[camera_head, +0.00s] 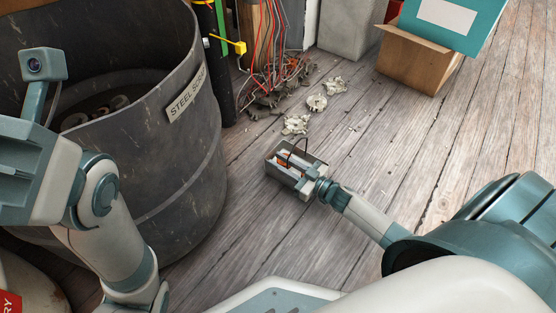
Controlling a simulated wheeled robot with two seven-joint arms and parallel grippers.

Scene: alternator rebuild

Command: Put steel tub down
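The steel tub (283,176) looks like a small grey open box with a thin dark arched piece over it. Something white and orange-brown shows inside. My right gripper (309,183) is at the tub's near right side and appears shut on its wall; its fingertips are small and partly hidden. The tub shows above the plank floor, but I cannot tell whether it touches the boards. My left arm comes in at the left, in front of a big drum; its fingers are outside the picture.
The big dark drum (190,165), labelled "STEEL S...", stands at left with round parts inside. Tangled wires (275,75) and pale broken castings (317,103) lie behind the tub. A cardboard box (415,60) stands at upper right. Floor boards (400,130) between are clear.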

